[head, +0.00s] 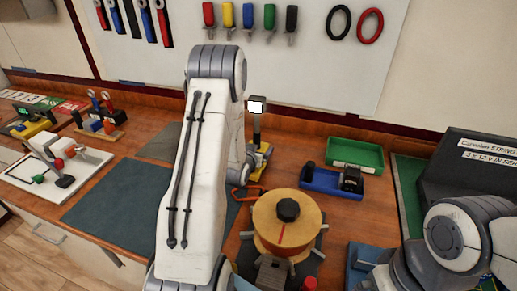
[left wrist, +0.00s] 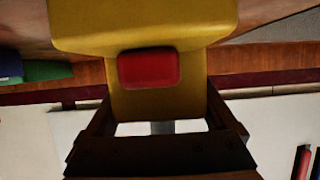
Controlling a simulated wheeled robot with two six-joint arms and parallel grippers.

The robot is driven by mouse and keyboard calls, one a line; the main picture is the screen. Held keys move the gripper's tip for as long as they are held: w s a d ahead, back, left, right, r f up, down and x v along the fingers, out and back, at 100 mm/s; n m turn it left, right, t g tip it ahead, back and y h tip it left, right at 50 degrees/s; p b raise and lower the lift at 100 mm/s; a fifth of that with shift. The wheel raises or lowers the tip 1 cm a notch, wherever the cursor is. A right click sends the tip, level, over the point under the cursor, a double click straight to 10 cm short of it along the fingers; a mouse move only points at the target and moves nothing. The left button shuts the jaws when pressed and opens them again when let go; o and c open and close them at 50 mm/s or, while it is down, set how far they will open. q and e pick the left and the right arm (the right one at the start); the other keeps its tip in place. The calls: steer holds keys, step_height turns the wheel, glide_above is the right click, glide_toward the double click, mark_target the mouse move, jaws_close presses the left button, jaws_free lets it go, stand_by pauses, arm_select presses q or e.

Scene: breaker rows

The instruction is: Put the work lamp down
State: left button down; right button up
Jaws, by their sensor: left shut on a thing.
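The work lamp has a yellow base (head: 262,160), a dark upright post (head: 258,128) and a bright white lit head (head: 256,105). It stands upright at the back of the wooden bench in the head view, just right of my left arm. In the left wrist view its yellow body (left wrist: 170,25) with a red button (left wrist: 149,68) fills the top middle. My left gripper (left wrist: 158,112) is shut on the lamp, with dark fingers on either side of the yellow part. My left forearm hides part of the lamp's surroundings. I cannot tell whether the base touches the bench.
A round orange-yellow drum (head: 270,222) with a black knob stands in front of the lamp. A blue tray (head: 325,181) and a green bin (head: 355,150) lie to the right. A dark mat (head: 110,205) on the left is clear. A tool board (head: 180,50) hangs behind.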

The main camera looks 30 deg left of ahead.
arm_select(q)
steer(key=shift+f, duration=0.1)
jaws_free()
